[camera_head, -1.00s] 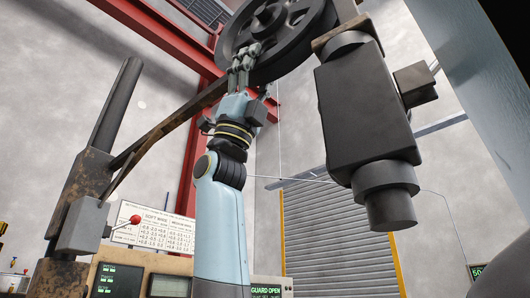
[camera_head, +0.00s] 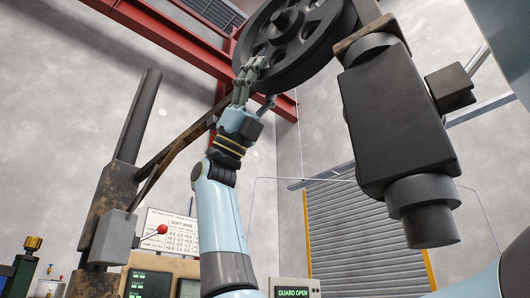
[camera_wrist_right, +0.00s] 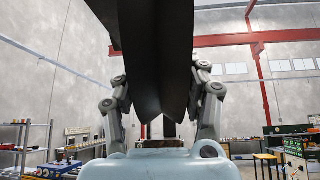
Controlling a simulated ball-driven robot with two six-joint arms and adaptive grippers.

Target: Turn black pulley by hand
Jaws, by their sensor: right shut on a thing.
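The black pulley (camera_head: 308,55) is a large dark spoked wheel at the top middle of the head view, cut off by the upper edge. My right gripper (camera_head: 249,72) reaches up from below and is shut on the pulley's lower left rim. In the right wrist view the dark grooved rim (camera_wrist_right: 155,60) runs between the two fingers of the right gripper (camera_wrist_right: 161,88). One finger lies on each side of it. The rim hides part of the palm area. My left gripper is not in view.
A dark motor-like block (camera_head: 395,120) hangs right of the pulley. A rusty bar (camera_head: 180,138) slants behind my right arm to a rusty post (camera_head: 118,190). A red-knobbed lever (camera_head: 162,229) sits lower left. A panel reads GUARD OPEN (camera_head: 293,292).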

